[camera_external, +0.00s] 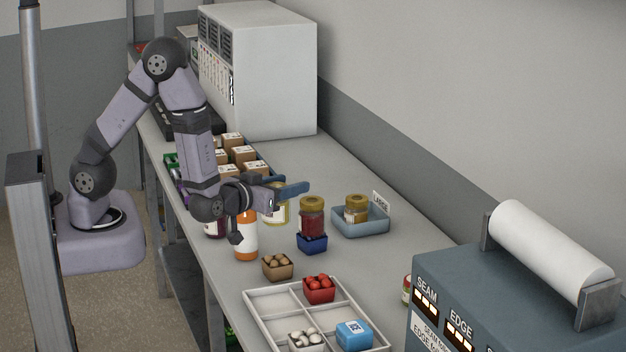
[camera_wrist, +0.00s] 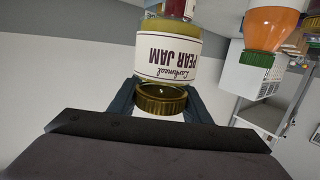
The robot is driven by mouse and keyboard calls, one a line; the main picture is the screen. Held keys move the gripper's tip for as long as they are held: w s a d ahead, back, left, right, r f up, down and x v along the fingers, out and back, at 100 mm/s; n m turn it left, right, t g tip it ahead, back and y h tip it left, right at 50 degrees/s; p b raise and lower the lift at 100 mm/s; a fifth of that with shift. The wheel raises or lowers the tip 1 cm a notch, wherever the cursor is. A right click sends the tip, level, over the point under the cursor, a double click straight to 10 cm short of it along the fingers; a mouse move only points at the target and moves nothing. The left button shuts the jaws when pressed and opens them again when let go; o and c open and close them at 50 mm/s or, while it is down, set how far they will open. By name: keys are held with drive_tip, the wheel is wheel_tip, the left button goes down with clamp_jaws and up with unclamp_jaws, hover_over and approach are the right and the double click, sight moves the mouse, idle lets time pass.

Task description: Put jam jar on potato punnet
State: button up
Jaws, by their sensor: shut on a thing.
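My gripper (camera_external: 284,190) is shut on the gold lid of a pear jam jar (camera_external: 276,212), which hangs below the blue fingers above the bench. In the wrist view the jar (camera_wrist: 168,56) appears upside down, its white label reading "Pear Jam", with its lid between the fingers (camera_wrist: 160,98). The potato punnet (camera_external: 277,267), small and brown with potatoes in it, stands on the bench nearer the camera than the jar, apart from it. Part of the jar is hidden by my gripper in the external view.
An orange bottle (camera_external: 246,236) and a dark jar (camera_external: 213,227) stand close to my gripper. A red jar (camera_external: 312,218) sits on a blue punnet (camera_external: 312,243). A blue-grey tray (camera_external: 361,228) holds another jar. A white divided tray (camera_external: 262,306) holds tomatoes, mushrooms and a blue box.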

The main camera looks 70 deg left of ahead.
sight(287, 222)
drive_tip(key=shift+a+r, duration=0.1)
drive_tip(key=shift+r, duration=0.55)
drive_tip(key=shift+w+f+p, duration=0.1)
drive_tip(key=shift+f+p, duration=0.25)
drive_tip(key=shift+f, duration=2.8)
drive_tip(key=shift+f+p, duration=0.3)
drive_tip(key=shift+f, duration=1.6)
drive_tip(key=shift+f, duration=0.1)
drive_tip(key=o, duration=1.4)
drive_tip(key=shift+c, duration=0.2)
